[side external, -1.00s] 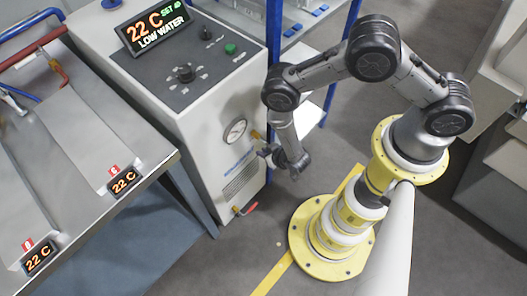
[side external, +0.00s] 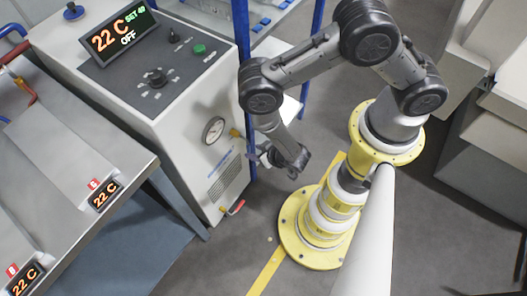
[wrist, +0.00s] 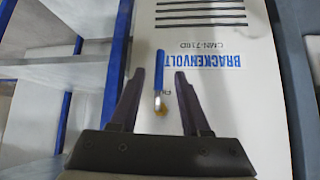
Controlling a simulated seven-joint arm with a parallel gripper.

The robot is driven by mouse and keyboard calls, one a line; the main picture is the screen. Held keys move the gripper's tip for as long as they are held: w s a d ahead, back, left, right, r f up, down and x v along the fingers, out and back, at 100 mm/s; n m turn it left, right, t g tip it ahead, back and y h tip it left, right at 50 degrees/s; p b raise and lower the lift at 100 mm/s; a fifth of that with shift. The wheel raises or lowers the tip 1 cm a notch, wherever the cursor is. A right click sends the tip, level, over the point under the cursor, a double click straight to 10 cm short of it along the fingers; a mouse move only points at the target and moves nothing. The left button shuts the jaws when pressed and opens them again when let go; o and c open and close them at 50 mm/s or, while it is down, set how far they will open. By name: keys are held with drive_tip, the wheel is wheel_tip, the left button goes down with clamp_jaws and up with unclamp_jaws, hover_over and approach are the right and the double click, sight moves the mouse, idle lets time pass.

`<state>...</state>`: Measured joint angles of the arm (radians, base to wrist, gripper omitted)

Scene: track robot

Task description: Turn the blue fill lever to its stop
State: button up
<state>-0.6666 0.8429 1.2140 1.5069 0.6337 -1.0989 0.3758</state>
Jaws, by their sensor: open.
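The blue fill lever (wrist: 158,75) shows in the wrist view as a blue handle running up the picture from a brass fitting (wrist: 160,112) on the white machine's face. My gripper (wrist: 159,76) is open. One finger stands on each side of the lever, with visible gaps, so neither finger appears to touch it. In the side external view my gripper (side external: 258,157) is close to the machine's right side, just below a brass fitting (side external: 235,133). I cannot make out the blue lever clearly there.
The white machine (side external: 200,165) carries a gauge (side external: 214,130), a display (side external: 118,33) reading 22 C and OFF, and a red-handled valve (side external: 235,208) low down. A blue-posted rack (side external: 243,50) stands behind my gripper. Open floor lies below and right of it.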

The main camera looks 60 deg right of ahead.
drive_tip(key=shift+v, duration=2.7)
drive_tip(key=w+a+r+m+g+y, duration=0.1)
drive_tip(key=w+a+r, duration=0.25)
drive_tip(key=r, duration=0.25)
drive_tip(key=w+a+r+g+y, duration=0.1)
drive_tip(key=w+a+r, duration=0.2)
drive_tip(key=w+r, duration=0.3)
wheel_tip(320, 180, up, 14)
drive_tip(key=d+n+y, duration=0.1)
drive_tip(key=y, duration=0.1)
drive_tip(key=s+d+r+n, duration=0.1)
drive_tip(key=s+d+r, duration=0.3)
drive_tip(key=r, duration=0.4)
drive_tip(key=s+d+r+n, duration=0.1)
drive_tip(key=s+d+r, duration=0.3)
drive_tip(key=r, duration=0.3)
drive_tip(key=s+d+r+h, duration=0.1)
drive_tip(key=s+d+r, duration=0.1)
drive_tip(key=s, duration=0.4)
drive_tip(key=s+d+r+g+h, duration=0.1)
drive_tip(key=s+d+r, duration=0.1)
drive_tip(key=s+d, duration=0.3)
drive_tip(key=shift+s+d+r, duration=0.25)
drive_tip(key=shift+s+d, duration=0.05)
drive_tip(key=shift+s, duration=0.3)
